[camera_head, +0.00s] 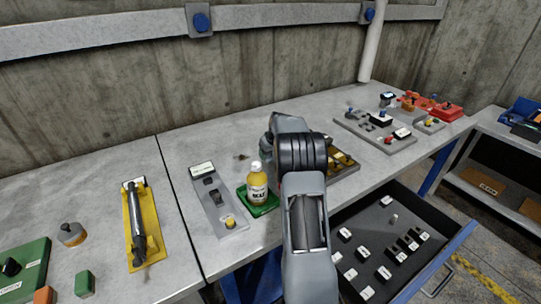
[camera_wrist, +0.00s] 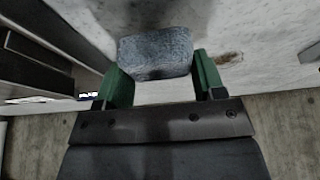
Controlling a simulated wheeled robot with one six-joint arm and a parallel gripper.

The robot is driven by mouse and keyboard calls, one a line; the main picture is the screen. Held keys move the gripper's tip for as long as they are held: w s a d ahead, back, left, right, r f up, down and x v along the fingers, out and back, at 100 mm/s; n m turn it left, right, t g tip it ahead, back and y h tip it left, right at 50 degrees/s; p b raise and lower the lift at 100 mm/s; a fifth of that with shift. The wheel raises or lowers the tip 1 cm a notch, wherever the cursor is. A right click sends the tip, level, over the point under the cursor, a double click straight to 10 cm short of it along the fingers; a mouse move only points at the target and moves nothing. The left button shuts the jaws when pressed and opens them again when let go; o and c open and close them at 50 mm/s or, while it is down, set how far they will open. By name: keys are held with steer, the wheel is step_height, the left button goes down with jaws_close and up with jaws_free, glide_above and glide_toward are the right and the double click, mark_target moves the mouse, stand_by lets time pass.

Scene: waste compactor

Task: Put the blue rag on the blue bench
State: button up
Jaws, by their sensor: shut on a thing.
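My gripper (camera_wrist: 162,75) shows in the wrist view with its two green fingers on either side of a blue-grey rag (camera_wrist: 155,50). It is shut on the rag, which is bunched into a small block. The grey tabletop lies behind the rag in that view; I cannot tell whether the rag touches it. In the head view my arm reaches over the bench (camera_head: 300,103), which has a grey top and blue legs. My arm hides the gripper and the rag there.
A yellow bottle (camera_head: 257,186) stands on a green base, beside a grey switch panel (camera_head: 213,199). A yellow tool holder (camera_head: 140,225) lies left. An open drawer (camera_head: 457,243) with labelled pieces juts out at front right. Several button panels (camera_head: 376,137) occupy the right bench end.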

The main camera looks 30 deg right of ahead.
steer(key=shift+f, duration=0.7)
steer(key=shift+f, duration=0.25)
steer(key=o, duration=0.9)
steer(key=shift+r, duration=0.1)
steer(key=shift+r, duration=0.3)
steer(key=v, duration=1.1)
steer(key=shift+s+r, duration=0.2)
steer(key=shift+r, duration=0.15)
